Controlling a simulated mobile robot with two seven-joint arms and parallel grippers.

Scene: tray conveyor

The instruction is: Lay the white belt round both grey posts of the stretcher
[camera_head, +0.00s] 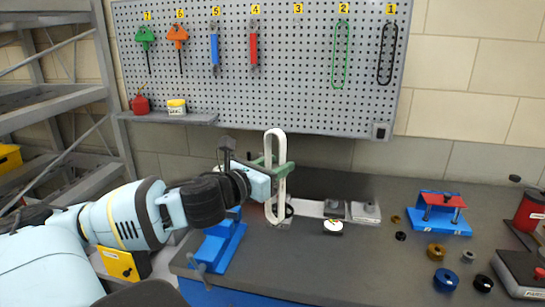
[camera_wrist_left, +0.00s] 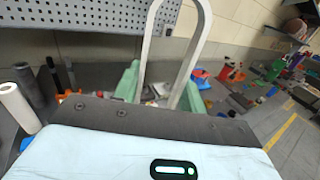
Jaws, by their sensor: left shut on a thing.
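The white belt (camera_head: 268,180) is a long closed loop. It stands upright in the air above the dark bench, left of its middle. My left gripper (camera_head: 277,170), with green fingers, is shut on the belt. In the left wrist view the belt (camera_wrist_left: 147,45) rises from between the green fingers (camera_wrist_left: 158,92), and its top is cut off by the frame. My right gripper is not in view.
A blue vise (camera_head: 222,245) stands on the bench beneath my left arm. Several rings lie near the stand. A pegboard (camera_head: 270,60) with tools hangs behind; hook 3 is empty.

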